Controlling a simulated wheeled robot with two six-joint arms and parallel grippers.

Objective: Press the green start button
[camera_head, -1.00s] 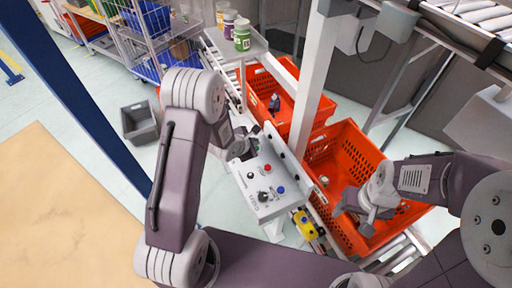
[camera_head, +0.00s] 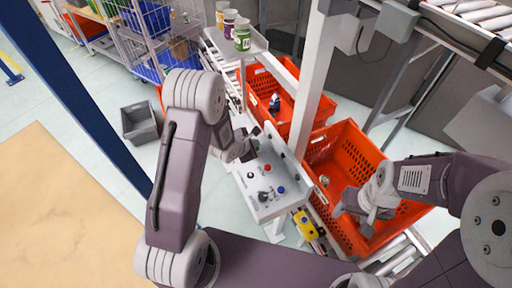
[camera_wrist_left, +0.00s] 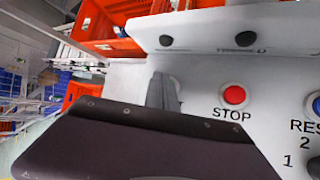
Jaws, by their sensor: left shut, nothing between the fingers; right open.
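The grey control panel (camera_head: 262,182) stands in the middle of the head view. It has a red button (camera_head: 267,168), a blue button (camera_head: 281,190) and dark knobs. In the left wrist view the red button (camera_wrist_left: 234,95) is labelled STOP, and the blue button (camera_wrist_left: 314,106) is at the right edge. My left gripper (camera_head: 254,149) is shut and empty at the panel's far end; its fingers (camera_wrist_left: 163,90) show left of STOP. No green button is clearly visible; the fingers cover that part of the panel. My right gripper (camera_head: 366,212) is open over the near orange tote.
The near orange tote (camera_head: 372,155) and a farther orange tote (camera_head: 262,84) stand on rollers behind the panel. A white post (camera_head: 312,85) rises between them. A yellow device (camera_head: 305,224) is below the panel. A grey bin (camera_head: 139,122) stands on the floor at left.

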